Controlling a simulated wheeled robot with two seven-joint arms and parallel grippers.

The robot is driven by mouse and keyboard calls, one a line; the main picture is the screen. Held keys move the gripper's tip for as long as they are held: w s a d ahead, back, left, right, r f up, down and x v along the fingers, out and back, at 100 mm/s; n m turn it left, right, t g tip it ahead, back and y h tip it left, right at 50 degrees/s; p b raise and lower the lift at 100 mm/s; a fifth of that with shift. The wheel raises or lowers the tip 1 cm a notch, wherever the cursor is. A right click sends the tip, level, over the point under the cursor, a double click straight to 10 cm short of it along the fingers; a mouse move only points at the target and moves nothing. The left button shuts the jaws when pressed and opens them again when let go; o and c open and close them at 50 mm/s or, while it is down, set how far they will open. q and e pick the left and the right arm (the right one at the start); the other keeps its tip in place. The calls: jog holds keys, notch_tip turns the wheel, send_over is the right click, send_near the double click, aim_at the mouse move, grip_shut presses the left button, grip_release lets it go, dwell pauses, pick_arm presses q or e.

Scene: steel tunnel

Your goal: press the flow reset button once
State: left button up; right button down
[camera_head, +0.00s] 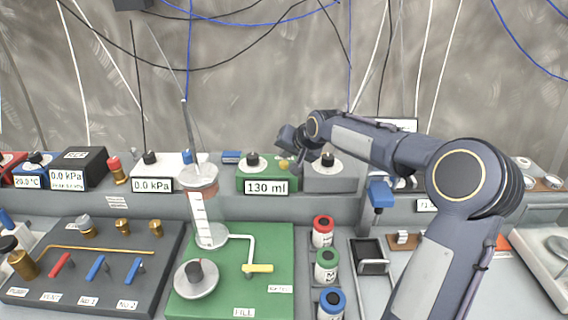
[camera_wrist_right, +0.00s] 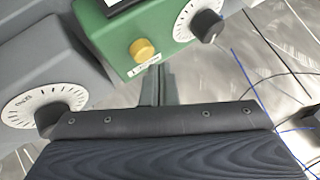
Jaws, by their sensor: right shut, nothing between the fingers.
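A green box (camera_head: 256,178) with a "130 ml" display stands on the back shelf. It carries a black knob on a white dial and a yellow button (camera_head: 283,165) near its right end. In the right wrist view the yellow button (camera_wrist_right: 142,49) shows clearly on the green box (camera_wrist_right: 112,42), above a small label too small to read. My right gripper (camera_head: 291,163) is at the right end of the green box, close to the button. In the wrist view its shut, empty fingers (camera_wrist_right: 158,72) point at the box just below the button; I cannot tell whether they touch it. My left gripper is out of view.
A grey box (camera_head: 330,181) with a dial stands directly right of the green box. A glass cylinder (camera_head: 207,220) with a thin rod stands in front left, on a green board (camera_head: 270,290). Red, green and blue capped bottles (camera_head: 323,230) stand below.

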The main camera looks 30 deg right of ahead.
aim_at(286, 164)
jog(key=shift+f, duration=0.3)
jog(key=shift+f+b, duration=0.5)
jog(key=shift+b, duration=0.05)
dwell(0.5)
jog(key=shift+r, duration=0.1)
jog(key=shift+r+p, duration=0.65)
jog(key=shift+r, duration=0.15)
notch_tip(286, 164, up, 5)
jog(key=p, duration=0.4)
jog(key=shift+r, duration=0.1)
dwell(0.8)
